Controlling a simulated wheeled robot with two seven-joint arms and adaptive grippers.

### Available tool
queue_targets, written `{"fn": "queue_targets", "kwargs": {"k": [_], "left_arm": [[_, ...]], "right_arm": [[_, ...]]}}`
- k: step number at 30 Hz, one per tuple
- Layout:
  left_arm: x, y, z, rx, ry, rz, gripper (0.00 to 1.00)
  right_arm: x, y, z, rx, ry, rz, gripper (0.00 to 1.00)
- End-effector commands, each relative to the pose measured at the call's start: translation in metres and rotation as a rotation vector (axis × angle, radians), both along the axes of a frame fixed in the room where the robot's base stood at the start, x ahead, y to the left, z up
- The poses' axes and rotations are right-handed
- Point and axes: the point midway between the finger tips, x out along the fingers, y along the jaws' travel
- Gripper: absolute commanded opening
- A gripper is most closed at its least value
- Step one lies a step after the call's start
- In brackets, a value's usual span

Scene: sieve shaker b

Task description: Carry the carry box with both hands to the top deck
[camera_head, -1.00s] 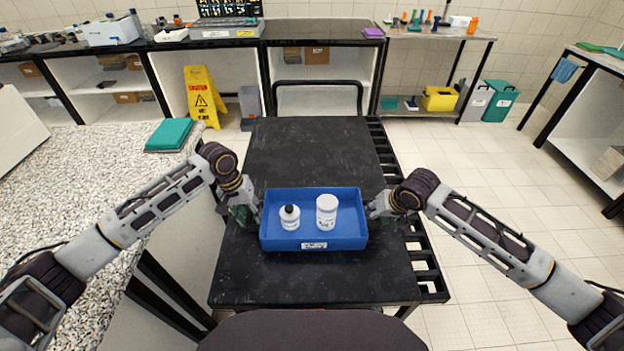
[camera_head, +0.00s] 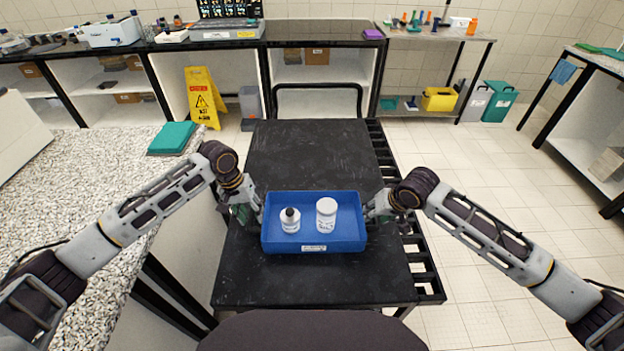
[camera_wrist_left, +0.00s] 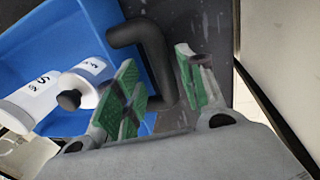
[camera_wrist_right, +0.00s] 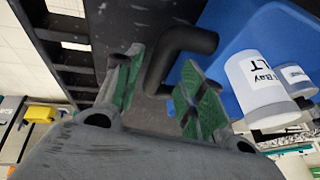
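The blue carry box (camera_head: 313,244) sits on the near part of a black deck (camera_head: 310,160). It looks level and holds a white bottle with a black cap (camera_head: 290,222) and a white jar (camera_head: 326,216). My left gripper (camera_head: 250,212) is at the box's left end. Its green-padded fingers (camera_wrist_left: 158,90) stand apart on either side of a black handle (camera_wrist_left: 150,45). My right gripper (camera_head: 377,207) is at the right end, its fingers (camera_wrist_right: 158,95) likewise apart with the other black handle (camera_wrist_right: 180,45) between them. Gaps show beside both handles.
A speckled counter (camera_head: 70,200) with a teal folded item (camera_head: 172,137) runs close along the left. A slotted black rail (camera_head: 425,255) edges the deck on the right. The deck is bare beyond the box, up to a black push bar (camera_head: 318,87). A yellow floor sign (camera_head: 204,97) stands behind.

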Motion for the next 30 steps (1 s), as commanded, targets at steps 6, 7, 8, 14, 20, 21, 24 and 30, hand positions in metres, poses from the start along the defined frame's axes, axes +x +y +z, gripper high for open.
{"fn": "queue_targets", "kwargs": {"k": [6, 7, 8, 14, 20, 21, 24, 30], "left_arm": [[0.000, 0.000, 0.013, 0.000, 0.000, 0.000, 0.40], [0.000, 0.000, 0.015, 0.000, 0.000, 0.000, 0.40], [0.000, 0.000, 0.016, 0.000, 0.000, 0.000, 0.40], [0.000, 0.000, 0.026, 0.000, 0.000, 0.000, 0.40], [0.000, 0.000, 0.036, 0.000, 0.000, 0.000, 0.40], [0.000, 0.000, 0.038, 0.000, 0.000, 0.000, 0.40], [0.000, 0.000, 0.043, 0.000, 0.000, 0.000, 0.40], [0.000, 0.000, 0.053, 0.000, 0.000, 0.000, 0.40]], "right_arm": [[0.000, 0.000, 0.013, 0.000, 0.000, 0.000, 0.40], [0.000, 0.000, 0.015, 0.000, 0.000, 0.000, 0.40], [0.000, 0.000, 0.016, 0.000, 0.000, 0.000, 0.40], [0.000, 0.000, 0.026, 0.000, 0.000, 0.000, 0.40], [0.000, 0.000, 0.036, 0.000, 0.000, 0.000, 0.40], [0.000, 0.000, 0.038, 0.000, 0.000, 0.000, 0.40], [0.000, 0.000, 0.043, 0.000, 0.000, 0.000, 0.40], [0.000, 0.000, 0.053, 0.000, 0.000, 0.000, 0.40]]}}
